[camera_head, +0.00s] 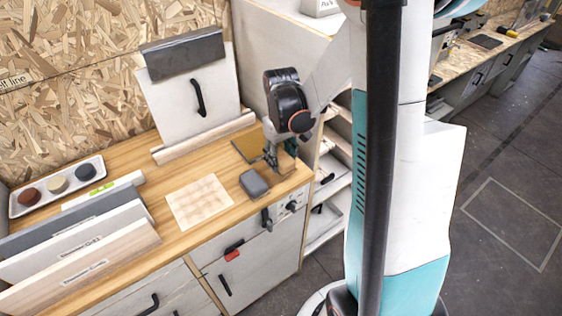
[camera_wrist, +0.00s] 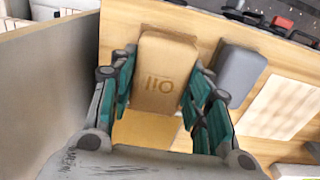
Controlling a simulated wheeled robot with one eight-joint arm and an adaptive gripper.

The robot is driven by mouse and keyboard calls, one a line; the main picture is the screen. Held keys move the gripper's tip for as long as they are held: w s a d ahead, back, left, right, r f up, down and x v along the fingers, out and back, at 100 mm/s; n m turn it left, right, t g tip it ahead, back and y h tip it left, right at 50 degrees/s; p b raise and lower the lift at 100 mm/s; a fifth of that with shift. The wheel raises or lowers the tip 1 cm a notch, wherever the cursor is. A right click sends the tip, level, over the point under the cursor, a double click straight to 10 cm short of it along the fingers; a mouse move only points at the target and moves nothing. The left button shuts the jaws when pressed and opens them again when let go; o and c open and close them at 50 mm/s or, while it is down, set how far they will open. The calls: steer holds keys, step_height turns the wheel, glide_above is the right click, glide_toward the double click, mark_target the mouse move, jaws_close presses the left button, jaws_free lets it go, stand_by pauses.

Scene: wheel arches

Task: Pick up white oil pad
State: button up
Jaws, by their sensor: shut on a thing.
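A tan block-shaped pad marked "Oil" (camera_wrist: 160,88) sits between the fingers of my gripper (camera_wrist: 163,78) in the wrist view; it looks tan, not white. The teal fingers are shut on its two sides. In the head view my gripper (camera_head: 281,155) is low over the right end of the wooden bench, and the pad (camera_head: 287,164) shows as a brown patch partly hidden by the fingers. I cannot tell whether the pad touches the bench. A grey pad (camera_head: 254,184) lies beside it, also seen in the wrist view (camera_wrist: 239,72).
A yellow-brown mat (camera_head: 243,149) lies behind the grey pad. A pale patterned sheet (camera_head: 199,201) lies to the left. A tray (camera_head: 18,209) with three round pieces and several upright boards (camera_head: 82,266) fill the left side. A white panel (camera_head: 180,103) stands behind.

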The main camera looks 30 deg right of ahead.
mark_target(281, 156)
step_height(281, 156, up, 17)
steer(key=p, duration=0.4)
steer(key=shift+f, duration=0.2)
steer(key=o, duration=0.5)
steer(key=shift+c, duration=1.4)
